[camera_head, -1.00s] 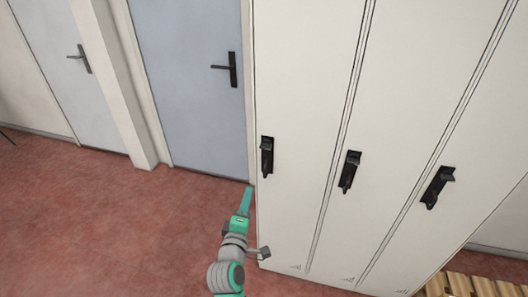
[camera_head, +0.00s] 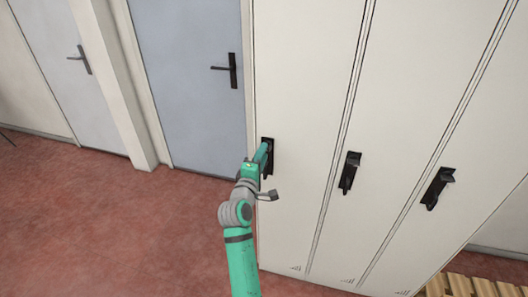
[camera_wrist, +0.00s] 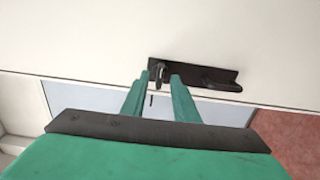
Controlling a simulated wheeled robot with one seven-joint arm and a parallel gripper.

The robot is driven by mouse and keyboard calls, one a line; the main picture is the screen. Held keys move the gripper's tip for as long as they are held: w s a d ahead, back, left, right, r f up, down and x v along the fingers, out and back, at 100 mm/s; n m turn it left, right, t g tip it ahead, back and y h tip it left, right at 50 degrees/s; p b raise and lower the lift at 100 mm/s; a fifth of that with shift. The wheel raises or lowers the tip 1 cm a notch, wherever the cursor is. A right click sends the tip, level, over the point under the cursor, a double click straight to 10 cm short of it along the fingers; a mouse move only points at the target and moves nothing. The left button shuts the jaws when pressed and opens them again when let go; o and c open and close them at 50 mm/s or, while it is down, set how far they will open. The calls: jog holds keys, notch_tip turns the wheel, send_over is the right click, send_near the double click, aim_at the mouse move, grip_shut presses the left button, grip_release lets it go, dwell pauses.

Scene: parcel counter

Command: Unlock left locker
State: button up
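The left locker (camera_head: 300,70) is a tall cream door, and it is shut. Its black handle plate (camera_head: 270,143) is at the door's left edge, partly hidden by my gripper (camera_head: 264,152).
Two more locker doors with black handles, the middle one (camera_head: 349,172) and the right one (camera_head: 437,188), stand to the right. A blue-grey door (camera_head: 190,90) is at the left. A wooden slatted bench (camera_head: 470,287) is at the lower right. The red floor (camera_head: 100,220) is clear at the left.

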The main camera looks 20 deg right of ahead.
jog(key=shift+x, duration=1.15)
grip_shut()
jog(key=shift+m, duration=8.9)
